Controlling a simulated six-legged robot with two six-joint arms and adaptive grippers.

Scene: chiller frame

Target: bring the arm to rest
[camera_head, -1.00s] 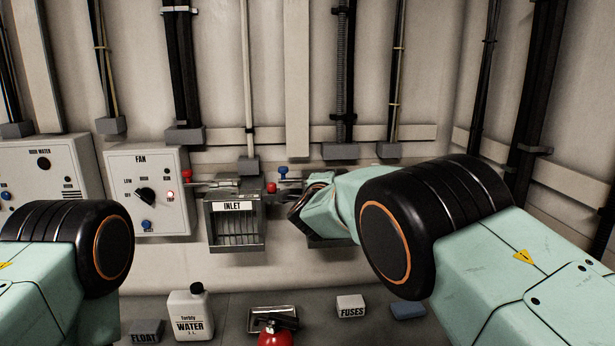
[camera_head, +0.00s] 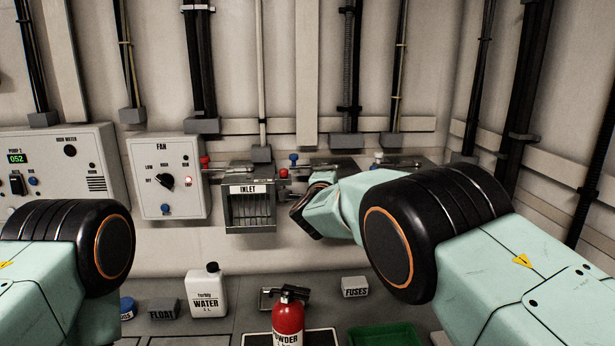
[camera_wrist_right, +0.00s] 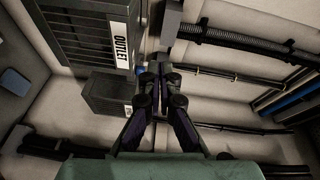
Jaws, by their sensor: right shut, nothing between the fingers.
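My right arm (camera_head: 345,208) comes in from the right in the head view and reaches toward the wall, beside the inlet box. Its gripper fingers are not clear there. In the right wrist view my right gripper (camera_wrist_right: 160,88) is shut and empty, with its two dark fingers together. A box labelled OUTLET (camera_wrist_right: 95,32) is at its upper left in that view. My left arm (camera_head: 45,270) shows only as a link and a round joint at the left edge; its gripper is out of view.
The fan panel (camera_head: 165,190), the inlet box (camera_head: 250,209) and a meter panel (camera_head: 60,165) are on the wall. Below are a water jug (camera_head: 207,293), a red extinguisher (camera_head: 288,322), a fuses box (camera_head: 355,287), a float block (camera_head: 163,309) and a green tray (camera_head: 385,335).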

